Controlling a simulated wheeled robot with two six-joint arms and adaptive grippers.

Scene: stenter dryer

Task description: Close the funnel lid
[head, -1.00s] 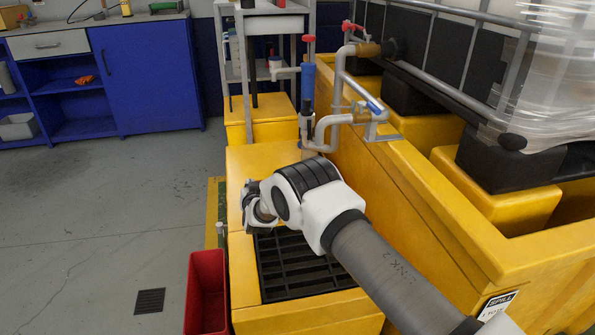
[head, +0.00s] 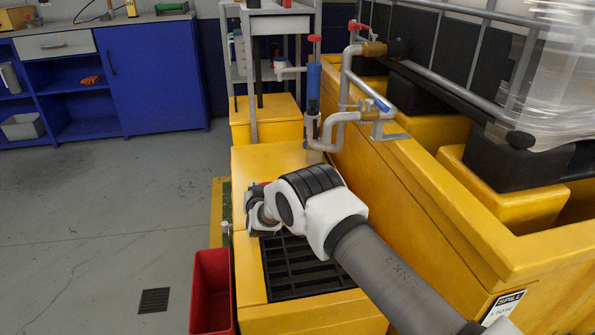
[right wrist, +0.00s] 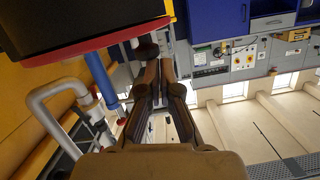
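My right gripper (right wrist: 159,62) points away from the camera in the right wrist view. Its two brown fingers look shut, with only a thin gap and nothing seen held. In the head view its hand (head: 258,210) is over the left edge of the yellow spill unit, and the fingertips are hidden. A large black surface with a red rim (right wrist: 105,42) is close beside the fingers in the right wrist view; it may be the funnel or its lid, but I cannot tell. No funnel shows clearly in the head view, where my arm hides part of the unit. My left gripper is out of view.
The yellow unit has a black grate (head: 300,270). Grey pipes with a blue section (head: 313,88) rise behind it. An open red bin (head: 211,290) stands at its left. A wrapped tote (head: 560,75) is at right. Grey floor at left is clear.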

